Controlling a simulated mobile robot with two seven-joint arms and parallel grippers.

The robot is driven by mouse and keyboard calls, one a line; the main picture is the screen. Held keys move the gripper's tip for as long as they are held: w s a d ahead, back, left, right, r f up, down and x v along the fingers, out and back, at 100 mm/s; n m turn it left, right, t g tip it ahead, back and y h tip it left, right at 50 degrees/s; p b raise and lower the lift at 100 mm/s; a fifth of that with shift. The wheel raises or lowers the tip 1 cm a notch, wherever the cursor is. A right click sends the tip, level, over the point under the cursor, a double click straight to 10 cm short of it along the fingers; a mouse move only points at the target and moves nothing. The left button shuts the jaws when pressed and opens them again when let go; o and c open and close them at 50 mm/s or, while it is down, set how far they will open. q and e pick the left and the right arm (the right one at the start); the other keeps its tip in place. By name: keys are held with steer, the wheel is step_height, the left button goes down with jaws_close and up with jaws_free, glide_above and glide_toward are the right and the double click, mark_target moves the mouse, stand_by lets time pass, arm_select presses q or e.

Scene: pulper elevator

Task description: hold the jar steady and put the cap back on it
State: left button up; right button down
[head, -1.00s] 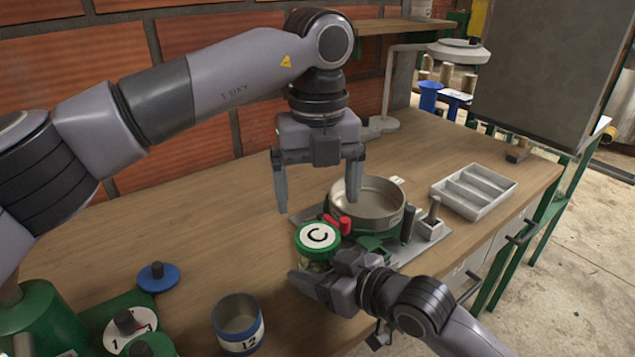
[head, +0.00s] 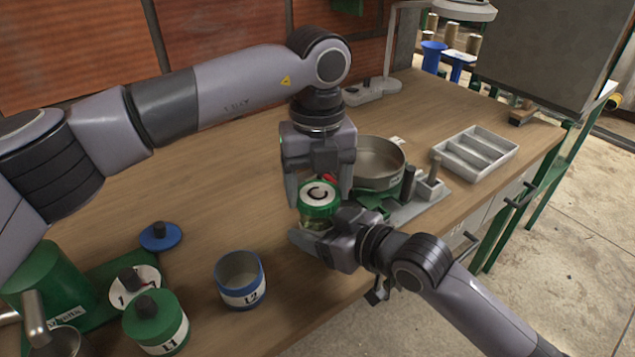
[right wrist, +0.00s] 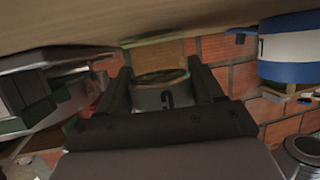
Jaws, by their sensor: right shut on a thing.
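My right gripper (head: 313,245) is shut on the jar low down from the front. In the right wrist view the jar (right wrist: 162,97) lies between the two fingers. My left gripper (head: 319,195) points down over the cap, one finger on each side. Its fingers stand apart and look open, close beside the cap's rim.
A round metal pan (head: 378,160) stands just behind and right of the jar. A grey divided tray (head: 476,153) is farther right. A blue-banded tin (head: 240,287), a green tin (head: 157,325) and a blue lid (head: 160,236) are at left. The bench is clear behind the blue lid.

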arm_select(q)
steer(key=shift+c, duration=0.9)
steer(key=shift+m, duration=1.6)
steer(key=o, duration=1.2)
steer(key=shift+c, duration=0.2)
steer(key=shift+r, duration=0.1)
steer(key=shift+r, duration=2.2)
steer(key=shift+c, duration=0.3)
